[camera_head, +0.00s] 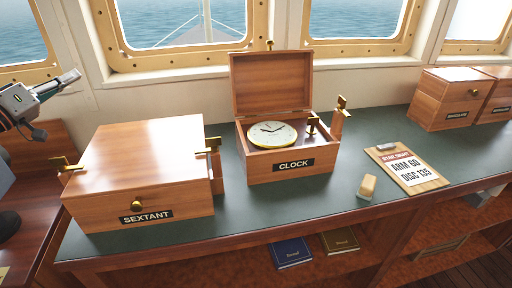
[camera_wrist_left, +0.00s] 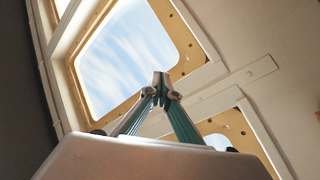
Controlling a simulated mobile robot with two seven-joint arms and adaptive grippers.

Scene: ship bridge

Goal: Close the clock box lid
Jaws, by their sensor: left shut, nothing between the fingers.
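The wooden clock box (camera_head: 291,163) stands on the green counter top, with its label "CLOCK" on the front. Its lid (camera_head: 271,83) is open and stands upright at the back. A round clock with a gold rim (camera_head: 272,133) lies inside. My left gripper (camera_head: 72,76) is at the upper left of the head view, in front of the window wall, far left of the clock box and touching nothing. In the left wrist view its fingertips (camera_wrist_left: 160,78) meet, shut and empty. My right gripper is not in view.
A closed sextant box (camera_head: 146,165) stands left of the clock box. A brass latch (camera_head: 341,104) sticks out at the clock box's right. A clipboard (camera_head: 406,167) and a small tan block (camera_head: 367,187) lie on the counter (camera_head: 245,222). More boxes (camera_head: 447,98) stand at the right.

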